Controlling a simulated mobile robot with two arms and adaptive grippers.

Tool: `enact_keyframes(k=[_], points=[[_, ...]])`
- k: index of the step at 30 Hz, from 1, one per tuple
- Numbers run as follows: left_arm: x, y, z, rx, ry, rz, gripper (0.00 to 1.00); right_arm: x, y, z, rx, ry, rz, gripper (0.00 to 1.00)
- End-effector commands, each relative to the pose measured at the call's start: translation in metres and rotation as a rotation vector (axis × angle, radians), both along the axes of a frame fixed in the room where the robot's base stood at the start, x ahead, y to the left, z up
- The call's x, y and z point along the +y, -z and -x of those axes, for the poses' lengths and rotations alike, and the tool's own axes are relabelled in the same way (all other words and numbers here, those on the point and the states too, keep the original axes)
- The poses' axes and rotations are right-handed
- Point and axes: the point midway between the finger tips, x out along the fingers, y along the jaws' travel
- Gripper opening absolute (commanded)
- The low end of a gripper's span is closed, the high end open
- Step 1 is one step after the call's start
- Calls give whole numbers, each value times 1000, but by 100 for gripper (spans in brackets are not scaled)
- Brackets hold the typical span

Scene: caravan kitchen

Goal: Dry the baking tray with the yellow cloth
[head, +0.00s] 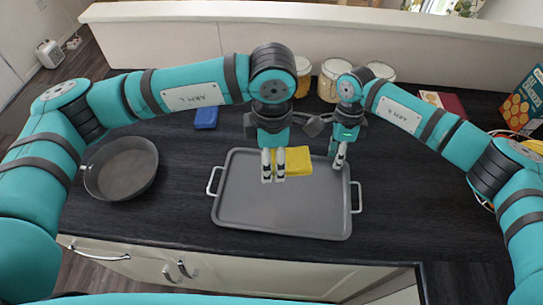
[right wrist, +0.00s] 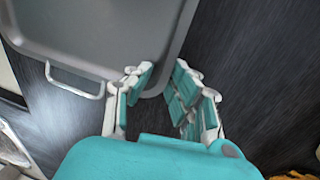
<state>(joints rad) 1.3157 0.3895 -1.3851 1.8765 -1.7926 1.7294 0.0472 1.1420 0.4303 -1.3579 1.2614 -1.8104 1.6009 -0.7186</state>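The grey baking tray (head: 285,208) lies flat on the dark counter, with a wire handle at each short side. The yellow cloth (head: 297,160) lies folded at the tray's far side. My left gripper (head: 273,179) points down over the tray at the cloth's left end; its fingers are close together with a little yellow between them. My right gripper (head: 338,166) is at the tray's far right corner. In the right wrist view its fingers (right wrist: 160,84) stand apart beside the tray corner (right wrist: 120,45); contact with the rim cannot be told.
A round dark pan (head: 122,170) stands left of the tray. A blue sponge-like block (head: 206,117) lies behind it. Several jars (head: 333,78) stand along the back wall. A red book (head: 452,104) and a cracker box (head: 524,103) are at the right. Counter near the tray's right is clear.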

Motion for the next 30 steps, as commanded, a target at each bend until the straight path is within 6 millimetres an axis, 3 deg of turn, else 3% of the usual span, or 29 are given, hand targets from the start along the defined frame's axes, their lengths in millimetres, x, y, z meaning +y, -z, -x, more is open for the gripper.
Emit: enact_keyframes(k=[3,14,30], points=[[0,0,0,0,0,0,25,0,0,0,0,0,-1,33],[0,0,0,0,0,0,25,1,-7,-2,-2,0,-2,33],[0,0,0,0,0,0,25,0,-105,-20,-4,0,-2,33]])
